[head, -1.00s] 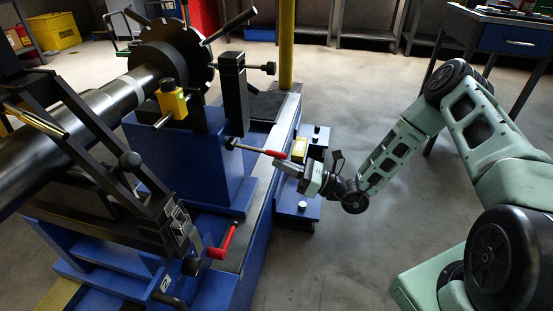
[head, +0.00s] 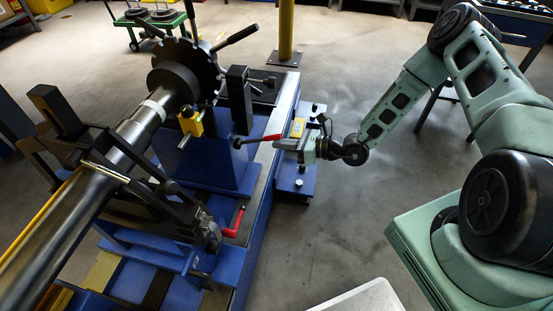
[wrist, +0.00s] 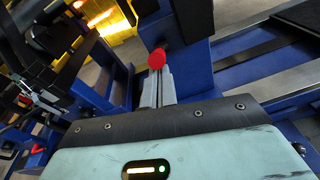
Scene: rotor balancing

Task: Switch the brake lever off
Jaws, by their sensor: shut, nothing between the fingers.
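A lever with a red grip (head: 265,138) sticks out to the right from the side of the blue machine, at the height of my gripper. My gripper (head: 279,145) is shut and empty, its fingertips close by the red grip's outer end. In the wrist view the red grip shows end-on as a round red tip (wrist: 156,59), just beyond the shut fingers (wrist: 156,88). I cannot tell whether they touch. A second red-handled lever (head: 234,222) sits lower on the machine's near side. No label shows which one is the brake lever.
The steel shaft (head: 112,158) and notched dark disc (head: 207,58) fill the machine's top. A yellow block (head: 190,122) stands beside the shaft. The floor (head: 330,230) to the right is clear.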

